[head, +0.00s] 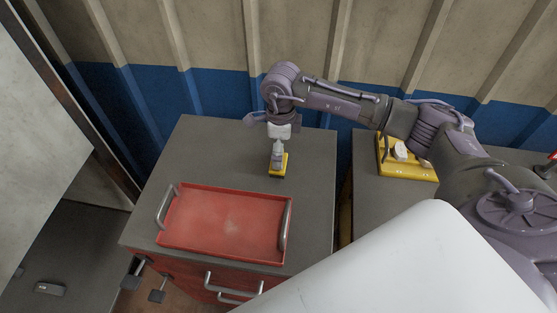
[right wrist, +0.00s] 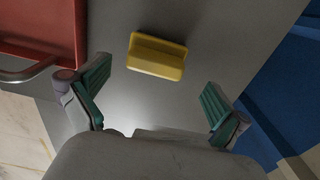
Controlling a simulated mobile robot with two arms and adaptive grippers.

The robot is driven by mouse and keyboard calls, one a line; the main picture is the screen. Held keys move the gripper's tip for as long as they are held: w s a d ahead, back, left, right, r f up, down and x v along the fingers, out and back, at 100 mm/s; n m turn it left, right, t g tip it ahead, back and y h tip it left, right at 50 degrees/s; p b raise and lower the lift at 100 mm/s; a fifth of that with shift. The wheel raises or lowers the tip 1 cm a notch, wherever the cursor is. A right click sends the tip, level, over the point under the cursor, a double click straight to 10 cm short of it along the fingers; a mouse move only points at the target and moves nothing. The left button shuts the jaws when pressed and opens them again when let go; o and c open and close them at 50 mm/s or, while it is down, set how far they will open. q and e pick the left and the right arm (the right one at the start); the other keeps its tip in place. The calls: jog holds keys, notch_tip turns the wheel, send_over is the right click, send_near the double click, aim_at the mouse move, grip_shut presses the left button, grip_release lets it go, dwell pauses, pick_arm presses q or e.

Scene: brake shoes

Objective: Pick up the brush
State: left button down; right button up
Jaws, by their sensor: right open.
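The brush (right wrist: 157,56) looks like a yellow block with a ridge along its top. It lies on the grey top of the cabinet, and in the head view its yellow part (head: 275,173) shows just below my right gripper (head: 279,152). In the right wrist view my right gripper (right wrist: 156,95) is open, with its green-padded fingers wide apart and nothing between them. The brush lies ahead of the fingertips, between their lines, and apart from both. My left gripper is in neither view.
A red tray (head: 180,244) with metal handles lies on the cabinet (head: 213,135), in front and left of the brush. A second surface at right holds a yellow item (head: 420,172) with a white piece on it. A corrugated wall (head: 222,45) stands behind.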

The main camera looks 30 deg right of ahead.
aim_at(273, 172)
jog(key=f+p, duration=0.1)
jog(key=f, duration=0.1)
jog(key=f+p, duration=0.1)
jog(key=f, duration=0.1)
jog(key=shift+s+a+f, duration=0.1)
jog(key=shift+s+a, duration=0.05)
jog(key=shift+a, duration=0.25)
jog(key=shift+f, duration=0.3)
jog(key=shift+c, duration=0.5)
jog(key=c, duration=1.2)
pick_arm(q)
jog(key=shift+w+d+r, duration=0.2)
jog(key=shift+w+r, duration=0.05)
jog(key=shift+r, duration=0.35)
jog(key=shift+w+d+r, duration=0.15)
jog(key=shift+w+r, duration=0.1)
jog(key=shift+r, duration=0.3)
pick_arm(e)
jog(key=shift+c, duration=0.2)
jog(key=shift+r, duration=0.1)
